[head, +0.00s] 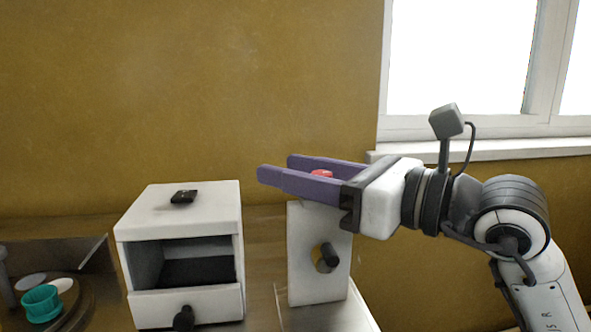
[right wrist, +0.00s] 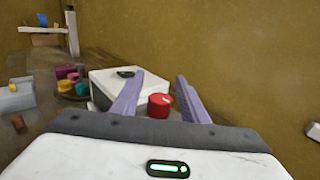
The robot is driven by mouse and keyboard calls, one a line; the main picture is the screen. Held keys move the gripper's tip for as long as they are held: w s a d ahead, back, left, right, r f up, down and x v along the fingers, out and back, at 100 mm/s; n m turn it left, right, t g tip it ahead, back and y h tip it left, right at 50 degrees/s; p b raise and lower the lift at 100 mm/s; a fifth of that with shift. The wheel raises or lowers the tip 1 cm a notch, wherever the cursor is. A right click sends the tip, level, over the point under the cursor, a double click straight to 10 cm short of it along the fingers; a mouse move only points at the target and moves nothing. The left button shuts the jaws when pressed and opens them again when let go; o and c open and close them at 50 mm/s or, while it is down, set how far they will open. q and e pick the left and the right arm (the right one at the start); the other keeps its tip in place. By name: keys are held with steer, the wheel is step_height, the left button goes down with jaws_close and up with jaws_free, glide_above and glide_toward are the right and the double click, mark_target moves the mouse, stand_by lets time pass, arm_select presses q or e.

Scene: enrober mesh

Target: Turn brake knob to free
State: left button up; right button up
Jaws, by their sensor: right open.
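A white upright block (head: 304,270) stands right of centre in the head view, with a dark round knob (head: 326,257) on its front face. A red round part (head: 321,173) shows at its top, partly hidden by my right gripper (head: 278,168). In the right wrist view the red part (right wrist: 159,106) is a short cylinder seen between the fingers. My right gripper's purple fingers are open and reach left over the block; I cannot tell whether they touch the red part. No label shows which one is the brake knob. My left gripper is not in view.
A white cabinet (head: 180,222) with an open dark compartment, a black knob (head: 183,318) and a small black object (head: 184,196) on top stands left of the block. A teal ring (head: 42,303) lies far left. A wall and window (head: 460,60) are behind.

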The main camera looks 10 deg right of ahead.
steer(key=shift+c, duration=0.4)
jaws_close()
